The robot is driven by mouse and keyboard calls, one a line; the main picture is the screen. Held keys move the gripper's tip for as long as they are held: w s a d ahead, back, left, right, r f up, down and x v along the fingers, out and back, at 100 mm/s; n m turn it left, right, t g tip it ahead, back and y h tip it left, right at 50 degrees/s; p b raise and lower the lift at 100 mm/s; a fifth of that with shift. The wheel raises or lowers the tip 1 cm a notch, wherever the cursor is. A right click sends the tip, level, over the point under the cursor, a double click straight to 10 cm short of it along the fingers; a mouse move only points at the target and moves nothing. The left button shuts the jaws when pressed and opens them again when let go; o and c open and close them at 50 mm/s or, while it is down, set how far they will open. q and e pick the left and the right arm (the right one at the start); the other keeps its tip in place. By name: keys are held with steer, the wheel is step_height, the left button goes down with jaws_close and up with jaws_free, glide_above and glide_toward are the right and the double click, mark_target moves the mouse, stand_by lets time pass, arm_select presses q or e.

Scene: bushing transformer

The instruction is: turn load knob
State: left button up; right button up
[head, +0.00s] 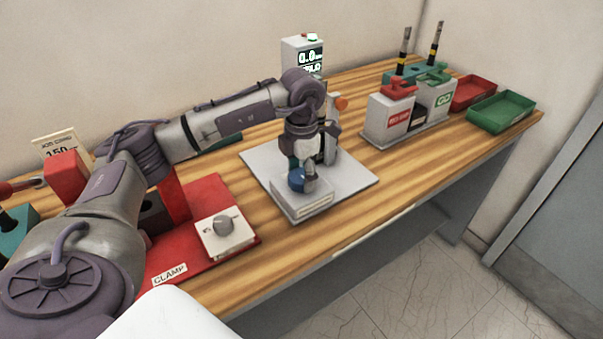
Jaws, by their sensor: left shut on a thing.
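A blue knob (296,180) sits on a small white labelled block at the front of a grey plate (357,182); the label is too small to read. My left gripper (303,175) points down from above and is shut on the blue knob, hiding part of it. A display (310,57) behind the arm reads about 0.0, with a second line partly hidden. My right gripper is out of view.
To the right are a grey unit with red and green labels (390,115), a red tray (470,93) and a green tray (503,112). Bare wood lies right of the plate.

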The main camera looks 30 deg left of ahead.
mark_target(302, 175)
arm_select(q)
steer(key=o, duration=1.1)
steer(key=shift+o, duration=0.2)
steer(key=shift+r, duration=0.1)
step_height(302, 175, up, 12)
